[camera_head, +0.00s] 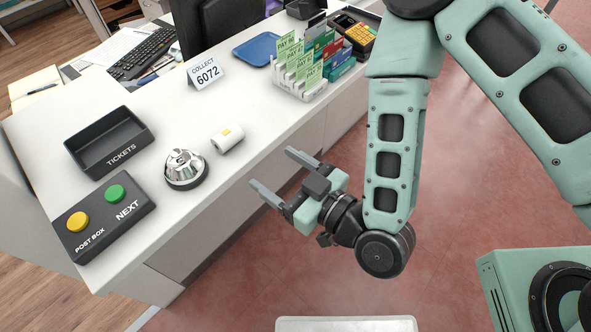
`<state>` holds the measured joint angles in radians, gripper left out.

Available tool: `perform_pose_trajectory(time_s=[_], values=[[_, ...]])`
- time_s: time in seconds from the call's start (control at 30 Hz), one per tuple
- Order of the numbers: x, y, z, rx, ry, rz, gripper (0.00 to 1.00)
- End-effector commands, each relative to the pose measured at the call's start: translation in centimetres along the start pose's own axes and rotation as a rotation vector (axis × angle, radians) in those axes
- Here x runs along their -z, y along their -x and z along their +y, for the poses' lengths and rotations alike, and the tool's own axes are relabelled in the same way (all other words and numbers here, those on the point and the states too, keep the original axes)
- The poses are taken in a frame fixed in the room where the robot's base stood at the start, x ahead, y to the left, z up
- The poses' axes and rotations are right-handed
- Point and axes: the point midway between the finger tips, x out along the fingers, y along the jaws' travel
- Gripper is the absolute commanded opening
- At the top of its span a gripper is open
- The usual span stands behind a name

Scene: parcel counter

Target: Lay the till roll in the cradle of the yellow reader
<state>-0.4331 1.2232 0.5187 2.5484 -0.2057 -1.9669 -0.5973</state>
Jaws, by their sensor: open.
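The till roll (228,138) is a small white cylinder lying on its side on the white counter, right of the bell. The yellow reader (360,36) stands at the far right of the counter, behind the card rack, with a dark part at its back. Its cradle cannot be made out clearly at this size. My gripper (270,168) is open and empty, with its fingers pointing left toward the counter. It is off the counter's front edge, right of and nearer than the till roll, and not touching it.
A chrome bell (184,168) stands close left of the roll. The card rack (300,75) stands between roll and reader. A "COLLECT 6072" sign (206,73), blue tray (258,48), tickets tray (108,140) and button box (103,215) are also on the counter (165,105).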

Motion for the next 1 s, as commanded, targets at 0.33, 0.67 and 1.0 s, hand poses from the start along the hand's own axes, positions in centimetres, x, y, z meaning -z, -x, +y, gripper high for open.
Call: perform_pose_trajectory(time_s=[0.33, 0.67, 1.0], values=[[0.5, 2.1, 0.2, -0.009, -0.011, 0.002, 0.73], [0.6, 3.1, 0.1, -0.012, -0.009, 0.014, 0.73], [0.8, 2.7, -0.2, 0.032, 0.010, 0.003, 0.73]])
